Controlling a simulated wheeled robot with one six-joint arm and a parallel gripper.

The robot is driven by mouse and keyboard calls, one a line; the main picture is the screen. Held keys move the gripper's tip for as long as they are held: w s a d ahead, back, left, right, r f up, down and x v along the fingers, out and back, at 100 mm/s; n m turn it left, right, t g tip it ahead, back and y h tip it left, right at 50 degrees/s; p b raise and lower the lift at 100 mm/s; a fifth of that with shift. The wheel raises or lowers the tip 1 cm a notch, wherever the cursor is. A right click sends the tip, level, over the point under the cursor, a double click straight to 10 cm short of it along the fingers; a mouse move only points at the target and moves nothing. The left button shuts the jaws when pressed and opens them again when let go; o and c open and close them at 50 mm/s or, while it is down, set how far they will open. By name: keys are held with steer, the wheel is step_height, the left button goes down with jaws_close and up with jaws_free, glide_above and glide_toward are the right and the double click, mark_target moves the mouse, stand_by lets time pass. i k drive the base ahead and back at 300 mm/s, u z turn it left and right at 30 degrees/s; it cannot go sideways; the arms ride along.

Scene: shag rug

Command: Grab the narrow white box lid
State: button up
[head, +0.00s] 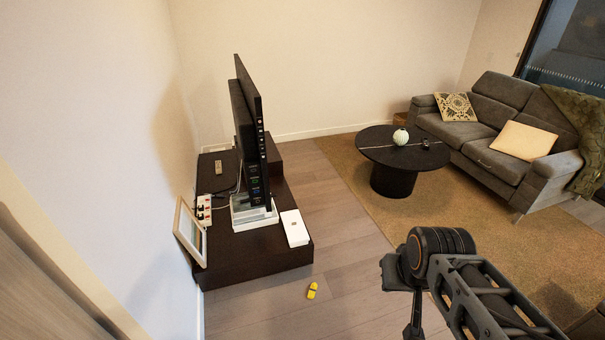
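A narrow white box or lid (294,228) with a small dark mark lies flat on the front right part of the low dark TV stand (262,255). I cannot tell whether it is a lid alone or a closed box. My arm comes in from the lower right, and the dark parts at its end (413,318) hang over the floor, well to the right of the white box and apart from it. The fingers are not clear and partly run out at the bottom edge, so their opening cannot be made out.
A TV (250,130) stands by the white box, on a white base (252,214). A picture frame (190,232) and a power strip (204,209) are to the left. A yellow object (312,290) lies on the floor. A round black table (375,150) and sofa (490,150) stand at right.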

mark_target(296, 231)
steer(key=z, duration=0.05)
steer(key=i, duration=0.85)
steer(key=z, duration=0.3)
steer(key=i, duration=3.05)
steer(key=u, duration=3.85)
